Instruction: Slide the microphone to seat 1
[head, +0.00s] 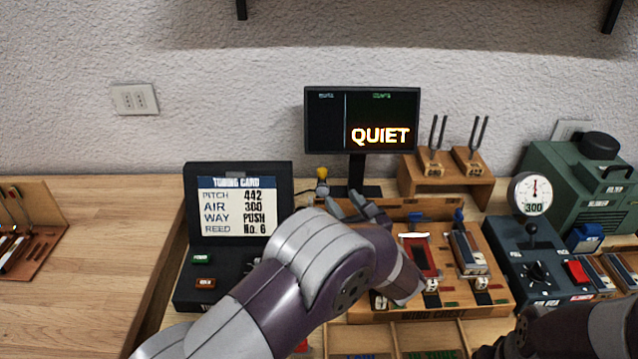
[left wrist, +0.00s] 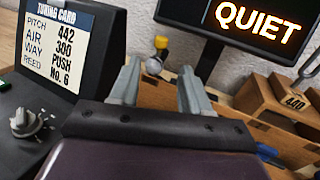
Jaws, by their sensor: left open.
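The microphone appears to be the small silver ball with a yellow top (head: 322,182), standing behind the wooden bench, left of the monitor stand. It also shows in the left wrist view (left wrist: 154,65), between and beyond my fingertips. My left gripper (head: 350,205) is open and empty, its fingers pointing toward the microphone without visible contact. Its two grey fingers also show in the left wrist view (left wrist: 160,88). I cannot make out which place is seat 1; my left arm hides part of the bench. My right gripper (head: 490,350) is only partly in view at the bottom edge.
A monitor (head: 362,118) reading QUIET stands behind. The black tuning card case (head: 240,240) is at left. The wooden bench (head: 450,312) holds red and metal parts. Tuning forks on a wooden stand (head: 448,170) and a gauge box (head: 530,258) are at right.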

